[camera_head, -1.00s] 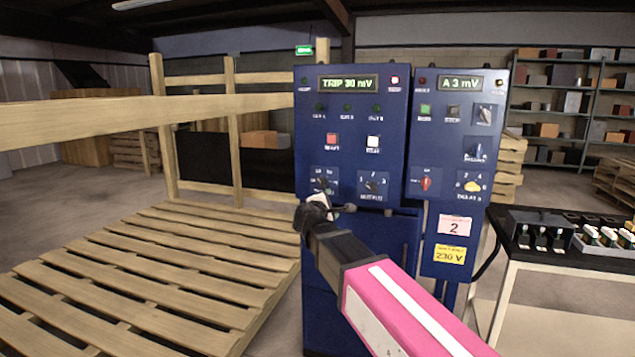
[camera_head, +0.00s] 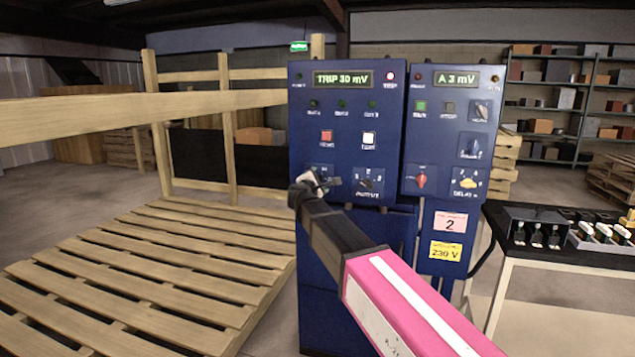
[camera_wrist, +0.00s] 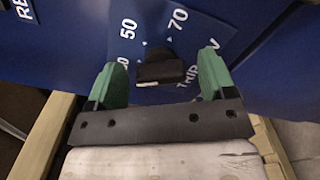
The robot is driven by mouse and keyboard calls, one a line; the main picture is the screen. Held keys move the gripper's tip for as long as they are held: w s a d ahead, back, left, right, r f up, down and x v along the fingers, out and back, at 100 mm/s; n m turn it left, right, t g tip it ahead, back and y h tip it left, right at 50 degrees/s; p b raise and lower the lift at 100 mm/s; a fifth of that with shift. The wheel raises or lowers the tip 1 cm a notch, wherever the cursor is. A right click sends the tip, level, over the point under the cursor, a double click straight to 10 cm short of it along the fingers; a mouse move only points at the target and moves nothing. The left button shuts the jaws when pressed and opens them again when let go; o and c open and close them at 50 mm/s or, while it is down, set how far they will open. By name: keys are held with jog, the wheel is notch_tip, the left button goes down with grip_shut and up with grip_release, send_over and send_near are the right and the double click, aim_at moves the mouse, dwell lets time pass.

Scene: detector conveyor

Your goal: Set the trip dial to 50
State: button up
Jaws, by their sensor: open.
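The trip dial (camera_wrist: 160,68) is a black knob on the blue cabinet panel in the wrist view. Printed marks 50 and 70 stand above it, a partly hidden number is at its left, and "TRIP" and "V" lettering at its right. My gripper (camera_wrist: 163,78) is open, with one green finger on each side of the knob and gaps showing between. In the head view my gripper (camera_head: 318,184) covers most of the dial. The display (camera_head: 342,79) reads TRIP 30 mV. I cannot tell the knob's pointer direction.
The output dial (camera_head: 369,182) sits just right of my gripper. Red (camera_head: 327,137) and white (camera_head: 369,138) buttons are above. A second panel (camera_head: 457,130) stands at the right, and a wooden pallet rack (camera_head: 150,265) at the left. A bench (camera_head: 545,262) holds parts.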

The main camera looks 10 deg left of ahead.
jog(key=shift+w, duration=0.4)
jog(key=shift+c, duration=0.3)
jog(key=c, duration=0.9)
jog(key=m, duration=0.6)
jog(key=shift+d+f, duration=0.1)
jog(key=shift+f, duration=0.05)
jog(key=m, duration=0.5)
jog(key=shift+f+m, duration=0.1)
jog(key=shift+m, duration=0.3)
